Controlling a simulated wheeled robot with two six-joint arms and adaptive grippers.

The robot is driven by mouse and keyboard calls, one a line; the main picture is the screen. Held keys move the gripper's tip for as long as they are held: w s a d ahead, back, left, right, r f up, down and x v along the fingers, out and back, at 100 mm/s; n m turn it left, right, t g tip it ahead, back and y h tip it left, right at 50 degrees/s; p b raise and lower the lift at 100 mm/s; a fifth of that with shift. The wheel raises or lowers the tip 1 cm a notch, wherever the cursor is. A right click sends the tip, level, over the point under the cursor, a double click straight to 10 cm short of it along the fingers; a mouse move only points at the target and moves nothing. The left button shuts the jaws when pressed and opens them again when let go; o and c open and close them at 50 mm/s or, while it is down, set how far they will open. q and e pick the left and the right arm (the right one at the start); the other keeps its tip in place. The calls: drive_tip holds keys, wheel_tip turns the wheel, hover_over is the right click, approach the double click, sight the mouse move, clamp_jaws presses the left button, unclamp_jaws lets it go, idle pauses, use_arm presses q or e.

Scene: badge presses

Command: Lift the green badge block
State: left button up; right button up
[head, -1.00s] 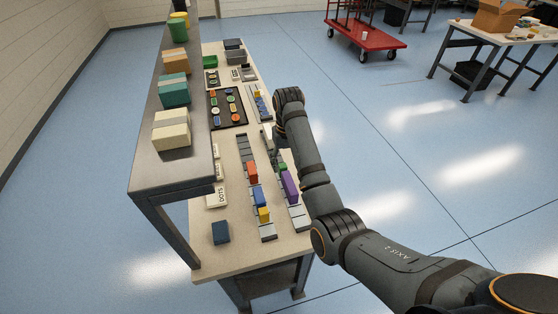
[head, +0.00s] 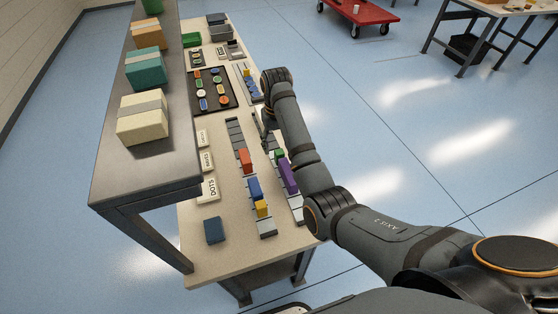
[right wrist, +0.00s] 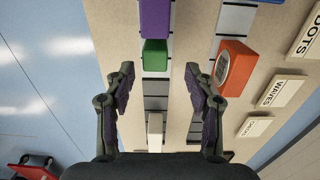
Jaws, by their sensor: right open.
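The green badge block (right wrist: 154,54) stands in a slotted grey rail, right against the purple block (right wrist: 155,18). In the head view the green block (head: 279,154) is small and partly covered by my right arm. My right gripper (right wrist: 159,73) is open and empty. In the right wrist view its two fingertips stand apart, to either side of the rail and just below the green block in the picture. They do not visibly touch it. In the head view the right gripper (head: 266,132) hangs over the bench, slightly beyond the green block. My left gripper is not in view.
An orange block (right wrist: 235,65) stands in the neighbouring rail, close to the right-hand finger. A pale block (right wrist: 155,130) is between the fingers' bases in the picture. A blue block (head: 254,188) and yellow block (head: 262,208) are nearer. A raised shelf (head: 150,165) runs along the left.

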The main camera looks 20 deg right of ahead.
sight(279, 152)
drive_tip(key=f, duration=0.1)
drive_tip(key=f+p, duration=0.1)
drive_tip(key=f, duration=0.2)
drive_tip(key=shift+s+d+f, duration=0.15)
drive_tip(key=shift+s+d, duration=0.2)
drive_tip(key=shift+s, duration=0.05)
drive_tip(key=shift+w+f, duration=0.1)
drive_tip(key=shift+f, duration=0.15)
clamp_jaws()
